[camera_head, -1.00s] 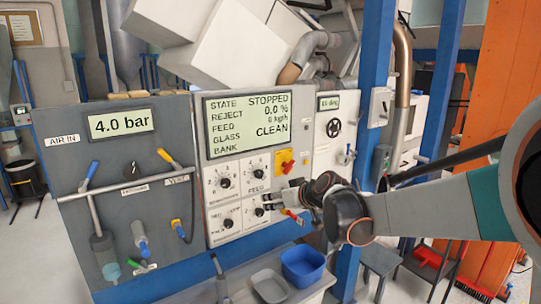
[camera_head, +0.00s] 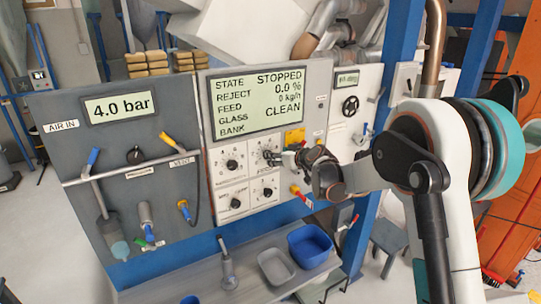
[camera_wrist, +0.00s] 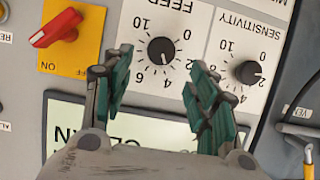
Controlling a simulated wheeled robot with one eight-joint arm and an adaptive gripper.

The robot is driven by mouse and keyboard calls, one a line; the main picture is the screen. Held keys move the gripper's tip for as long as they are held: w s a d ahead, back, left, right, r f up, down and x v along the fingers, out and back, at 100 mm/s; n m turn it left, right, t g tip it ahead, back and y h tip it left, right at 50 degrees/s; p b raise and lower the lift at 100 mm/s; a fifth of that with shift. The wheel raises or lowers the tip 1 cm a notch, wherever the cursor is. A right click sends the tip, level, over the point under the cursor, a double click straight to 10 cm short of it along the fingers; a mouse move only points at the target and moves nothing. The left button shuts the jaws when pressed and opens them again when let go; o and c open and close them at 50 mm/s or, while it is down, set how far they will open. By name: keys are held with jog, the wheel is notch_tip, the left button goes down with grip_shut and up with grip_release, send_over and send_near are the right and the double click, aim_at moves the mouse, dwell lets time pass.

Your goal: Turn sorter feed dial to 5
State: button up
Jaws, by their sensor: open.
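The feed dial (camera_wrist: 161,50) is a black round knob on a white scale plate marked up to 10. The wrist view shows it upside down, under the word FEED. Its white mark seems to point toward the lower side of that picture; the exact number is unclear. My gripper (camera_wrist: 157,64) is open, its green-padded fingers to either side of the dial in the picture, with no clear contact. In the head view my gripper (camera_head: 284,158) is at the upper right dial and partly covers it. The display (camera_head: 258,104) reads STOPPED, 0.0 % and CLEAN.
The sensitivity dial (camera_wrist: 247,72) is close beside the feed dial. A red switch on a yellow plate (camera_wrist: 62,30) is on the other side. Two lower dials (camera_head: 235,203) sit below. A blue bin (camera_head: 309,245) and a grey tray (camera_head: 276,266) stand on the bench below.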

jog(key=x, duration=0.7)
jog(key=c, duration=1.1)
